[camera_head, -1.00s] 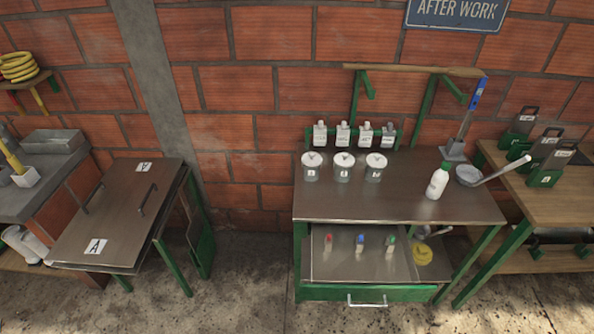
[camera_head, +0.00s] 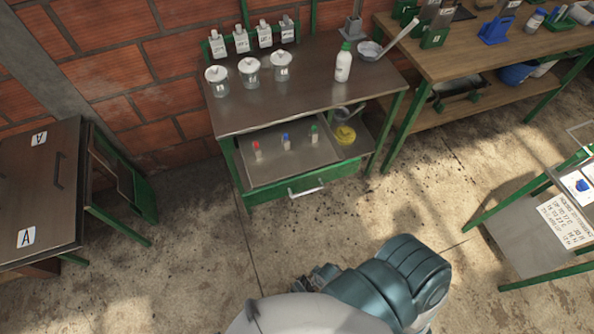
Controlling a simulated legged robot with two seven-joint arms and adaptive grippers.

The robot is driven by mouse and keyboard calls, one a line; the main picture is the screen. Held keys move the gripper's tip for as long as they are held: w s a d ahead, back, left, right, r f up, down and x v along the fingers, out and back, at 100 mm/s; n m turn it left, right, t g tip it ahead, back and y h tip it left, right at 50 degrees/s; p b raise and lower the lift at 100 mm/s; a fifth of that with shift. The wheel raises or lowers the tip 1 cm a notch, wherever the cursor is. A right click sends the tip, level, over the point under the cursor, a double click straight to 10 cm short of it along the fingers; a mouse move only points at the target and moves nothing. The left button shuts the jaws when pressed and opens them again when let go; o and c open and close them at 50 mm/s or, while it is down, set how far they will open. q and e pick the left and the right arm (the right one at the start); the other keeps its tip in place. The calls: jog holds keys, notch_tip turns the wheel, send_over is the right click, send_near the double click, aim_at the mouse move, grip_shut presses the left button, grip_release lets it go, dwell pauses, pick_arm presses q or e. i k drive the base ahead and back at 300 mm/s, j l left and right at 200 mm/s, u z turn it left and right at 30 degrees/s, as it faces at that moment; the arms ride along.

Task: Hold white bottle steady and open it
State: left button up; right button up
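The white bottle (camera_head: 343,66) stands upright near the right end of the metal-topped table (camera_head: 300,108). Its green cap (camera_head: 346,46) is on top. Nothing touches the bottle. A grey and teal part of my own body shows at the bottom middle, far from the bottle. Neither gripper can be made out in this view.
A grey ladle (camera_head: 370,50) lies right of the bottle, its handle sticking out. Lidded jars (camera_head: 249,73) stand to the left. An open drawer (camera_head: 306,189) below holds three small coloured-cap bottles. A wooden bench (camera_head: 450,45) adjoins at right. The floor in front is clear.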

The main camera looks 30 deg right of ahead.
aim_at(344, 58)
jog(key=i+l+z, duration=0.1)
jog(key=z, duration=1.35)
jog(key=i+l+u, duration=0.1)
jog(key=u, duration=0.4)
jog(key=i+l+u, duration=0.1)
jog(key=l+u, duration=0.25)
jog(key=l, duration=0.15)
jog(key=i+l+u, duration=0.1)
jog(key=l+u, duration=0.2)
jog(key=l, duration=0.2)
jog(key=l+u, duration=0.35)
jog(key=l, duration=0.15)
